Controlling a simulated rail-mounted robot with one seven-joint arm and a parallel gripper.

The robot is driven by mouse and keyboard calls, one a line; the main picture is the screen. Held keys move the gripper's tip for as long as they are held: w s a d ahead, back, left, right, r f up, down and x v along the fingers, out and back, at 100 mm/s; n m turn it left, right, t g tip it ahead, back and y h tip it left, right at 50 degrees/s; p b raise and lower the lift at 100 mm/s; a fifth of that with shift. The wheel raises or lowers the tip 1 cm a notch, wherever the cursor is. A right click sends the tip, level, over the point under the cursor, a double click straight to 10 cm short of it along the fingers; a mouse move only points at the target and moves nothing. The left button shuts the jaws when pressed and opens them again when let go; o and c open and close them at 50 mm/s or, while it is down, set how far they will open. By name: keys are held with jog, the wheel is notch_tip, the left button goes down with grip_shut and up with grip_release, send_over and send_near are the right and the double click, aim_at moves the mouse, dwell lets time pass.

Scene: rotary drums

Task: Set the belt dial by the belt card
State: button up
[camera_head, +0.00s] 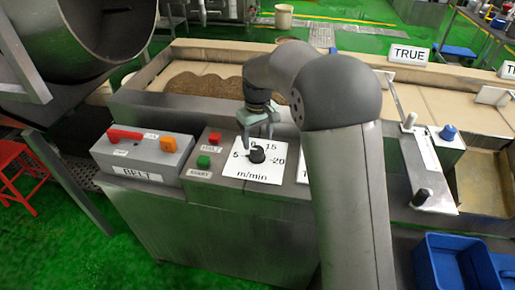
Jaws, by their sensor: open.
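The belt dial is a black knob (257,155) on a white plate (247,165) marked with 5, 15, 20 and "m/min". The knob's pointer setting is too small to tell for sure. My gripper (257,136) is open just above and behind the knob, its fingers pointing down, and seems apart from it. A white card (408,54) reading "TRUE" stands at the back right. I cannot make out a card that is plainly the belt card.
Left of the dial are a green button (203,161), a red button (214,137) and a grey BELT box (144,157) with a red handle (125,133) and an orange switch (168,144). A blue knob (448,132) and blue bins (455,262) are right.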

aim_at(257, 149)
notch_tip(257, 149, down, 6)
jog(key=shift+r+p, duration=0.1)
jog(key=shift+p, duration=0.3)
jog(key=c, duration=1)
